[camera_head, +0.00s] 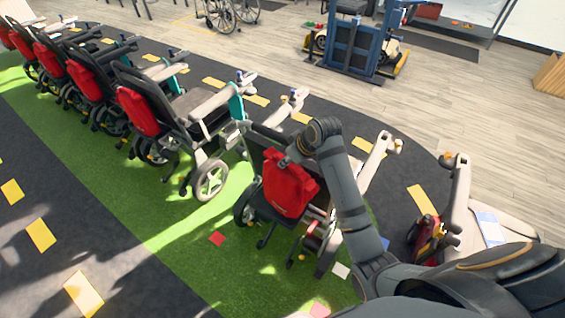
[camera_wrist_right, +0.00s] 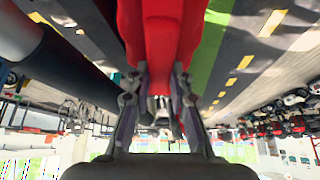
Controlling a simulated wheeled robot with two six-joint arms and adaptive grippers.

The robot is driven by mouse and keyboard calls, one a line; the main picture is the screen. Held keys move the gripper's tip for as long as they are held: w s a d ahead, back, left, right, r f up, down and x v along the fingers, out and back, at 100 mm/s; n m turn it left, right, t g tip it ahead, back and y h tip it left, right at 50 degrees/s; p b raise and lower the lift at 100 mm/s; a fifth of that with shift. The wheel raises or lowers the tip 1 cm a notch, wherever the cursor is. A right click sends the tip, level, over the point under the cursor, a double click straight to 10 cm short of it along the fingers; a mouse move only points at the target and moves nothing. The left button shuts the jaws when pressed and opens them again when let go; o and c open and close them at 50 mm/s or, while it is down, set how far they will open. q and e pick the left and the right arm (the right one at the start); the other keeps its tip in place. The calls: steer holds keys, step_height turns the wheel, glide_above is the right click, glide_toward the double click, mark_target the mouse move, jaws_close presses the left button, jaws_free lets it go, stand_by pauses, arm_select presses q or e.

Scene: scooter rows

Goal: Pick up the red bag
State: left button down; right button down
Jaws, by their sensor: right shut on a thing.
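The red bag (camera_head: 288,187) is at the back of the nearest wheelchair-like scooter (camera_head: 270,215) in the row, in the head view. My right gripper (camera_head: 288,158) reaches over from the right and is shut on the upper part of the bag. In the right wrist view the bag (camera_wrist_right: 162,30) fills the top middle, between the two fingers of the same gripper (camera_wrist_right: 158,78). I cannot tell whether the bag still touches the seat back. My left gripper is in neither view.
More scooters with red bags (camera_head: 138,112) stand in a row at the left on a green strip (camera_head: 110,215). A scooter (camera_head: 458,200) stands at the right. A blue lift-like frame (camera_head: 350,45) is at the back. Dark floor with yellow marks (camera_head: 40,235) is open at the lower left.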

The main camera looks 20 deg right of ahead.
steer(key=s+d+r, duration=0.4)
steer(key=s+r, duration=0.2)
steer(key=s, duration=0.3)
steer(key=shift+s+b, duration=0.3)
steer(key=shift+s, duration=0.1)
steer(key=shift+f, duration=0.15)
